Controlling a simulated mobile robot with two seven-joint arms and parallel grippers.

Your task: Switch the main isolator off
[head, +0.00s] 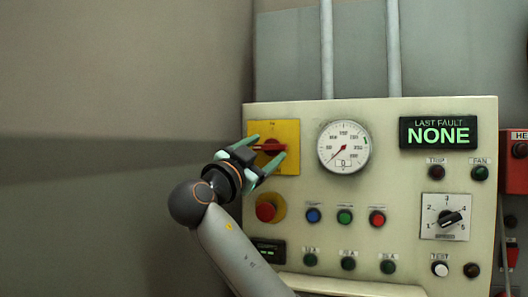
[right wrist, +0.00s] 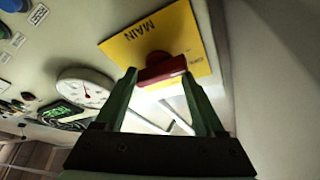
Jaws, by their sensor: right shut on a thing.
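The main isolator is a red rotary handle (head: 272,146) on a yellow plate (head: 289,129) at the upper left of the cream control panel. The handle lies roughly level across the plate in the head view. My right gripper (head: 269,147) is shut on the handle, with one green finger at each end. In the right wrist view the red handle (right wrist: 162,70) sits between the fingertips, and the yellow plate (right wrist: 178,28) reads "MAIN". The plate's other lettering is too small or partly hidden to read. My left gripper is not in view.
A red emergency button (head: 266,211) is just below my right gripper. A dial gauge (head: 343,147) is to the right, with coloured push buttons below it. The fault display (head: 438,132) reads "NONE". A rotary selector (head: 450,217) is at the right. Left of the panel is bare wall.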

